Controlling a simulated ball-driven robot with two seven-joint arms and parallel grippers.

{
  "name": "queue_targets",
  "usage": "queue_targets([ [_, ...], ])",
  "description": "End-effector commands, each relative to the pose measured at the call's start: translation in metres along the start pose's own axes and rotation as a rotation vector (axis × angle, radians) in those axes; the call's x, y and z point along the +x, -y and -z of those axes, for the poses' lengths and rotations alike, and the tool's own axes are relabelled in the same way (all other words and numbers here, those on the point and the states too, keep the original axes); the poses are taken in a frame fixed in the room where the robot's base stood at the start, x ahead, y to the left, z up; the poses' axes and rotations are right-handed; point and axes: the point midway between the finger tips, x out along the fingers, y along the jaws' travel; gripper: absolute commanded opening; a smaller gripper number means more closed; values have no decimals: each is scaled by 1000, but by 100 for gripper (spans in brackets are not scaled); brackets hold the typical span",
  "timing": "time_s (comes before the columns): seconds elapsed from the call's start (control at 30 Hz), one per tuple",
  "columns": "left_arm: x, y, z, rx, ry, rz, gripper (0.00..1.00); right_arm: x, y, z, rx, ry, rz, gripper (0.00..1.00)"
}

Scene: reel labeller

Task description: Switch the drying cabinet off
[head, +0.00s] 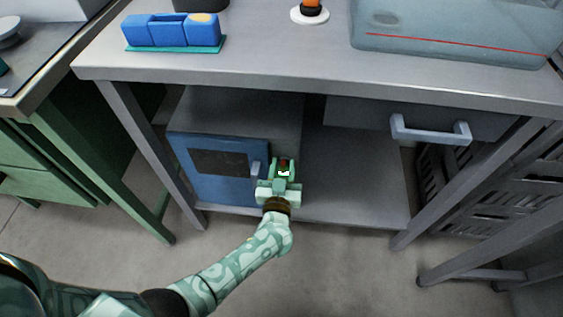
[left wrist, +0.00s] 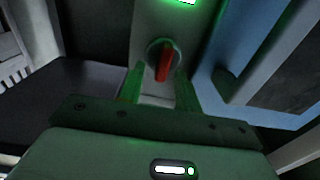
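The drying cabinet (head: 218,165) is a grey box with a blue door and dark window, on the shelf under the bench. In the left wrist view, a round grey knob with a red bar (left wrist: 163,62) sits on its pale front panel (left wrist: 148,18). The red bar stands nearly upright. A green light (left wrist: 182,1) glows above the knob. My left gripper (head: 284,172) is at this panel, right of the door. In the left wrist view its fingers (left wrist: 161,86) are apart, one on each side below the knob; I cannot tell whether they touch it. My right gripper is out of view.
The blue door (left wrist: 265,60) with its handle (left wrist: 226,84) is close beside my left gripper. The bench top (head: 290,68) overhangs the cabinet. The shelf (head: 350,185) to the right is bare, below a drawer handle (head: 430,131). A blue holder (head: 170,32) stands on the bench.

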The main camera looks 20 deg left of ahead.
Motion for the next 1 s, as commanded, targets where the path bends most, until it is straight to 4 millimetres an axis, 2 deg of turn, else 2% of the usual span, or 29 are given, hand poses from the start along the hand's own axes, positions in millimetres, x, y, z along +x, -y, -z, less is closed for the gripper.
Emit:
queue_targets([
  [0.2,0,0,0,0,-1,0,34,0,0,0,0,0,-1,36],
  [0.23,0,0,0,0,-1,0,31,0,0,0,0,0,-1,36],
  [0.33,0,0,0,0,-1,0,3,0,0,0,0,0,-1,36],
  [0.37,0,0,0,0,-1,0,0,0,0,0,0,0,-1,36],
  [0.73,0,0,0,-31,0,0,0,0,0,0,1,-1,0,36],
  [1.0,0,3,0,-182,0,-1,0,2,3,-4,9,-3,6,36],
])
